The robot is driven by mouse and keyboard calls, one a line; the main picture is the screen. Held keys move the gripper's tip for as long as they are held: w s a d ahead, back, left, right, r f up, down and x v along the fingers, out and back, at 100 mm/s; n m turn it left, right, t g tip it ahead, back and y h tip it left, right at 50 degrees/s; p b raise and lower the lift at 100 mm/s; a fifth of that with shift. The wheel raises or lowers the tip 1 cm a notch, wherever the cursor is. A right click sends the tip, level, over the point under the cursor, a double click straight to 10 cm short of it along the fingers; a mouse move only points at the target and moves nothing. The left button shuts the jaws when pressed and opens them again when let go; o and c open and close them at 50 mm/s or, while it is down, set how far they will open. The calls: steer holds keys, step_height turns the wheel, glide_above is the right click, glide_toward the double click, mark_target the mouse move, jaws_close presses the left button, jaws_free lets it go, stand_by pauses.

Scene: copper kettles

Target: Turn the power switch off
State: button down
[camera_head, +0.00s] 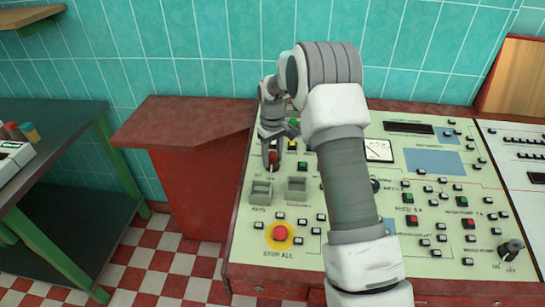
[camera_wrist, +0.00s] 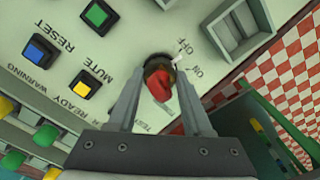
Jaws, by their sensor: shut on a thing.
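The power switch is a red knob (camera_wrist: 159,83) on a dark round base, with ON and OFF printed beside it in the wrist view. In the head view the red knob (camera_head: 274,157) is near the left edge of the pale control panel (camera_head: 345,215). My gripper (camera_wrist: 157,90) has one finger on each side of the knob and is shut on it. In the head view my gripper (camera_head: 272,150) reaches down onto the knob from above. Which label the knob points at is not clear, as the fingers partly cover it.
A yellow-ringed red STOP ALL button (camera_head: 280,233) lies nearer on the panel. Grey square frames (camera_head: 261,191) sit just in front of the knob. A black switch (camera_head: 512,248) is at the far right. A red-topped ledge (camera_head: 190,120) and green table (camera_head: 45,150) stand left.

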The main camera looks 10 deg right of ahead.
steer(key=shift+n, duration=0.4)
stand_by(0.3)
steer(key=shift+c, duration=1.7)
jaws_free()
step_height(320, 180, up, 18)
steer(key=shift+f+p, duration=0.25)
steer(key=shift+p, duration=0.2)
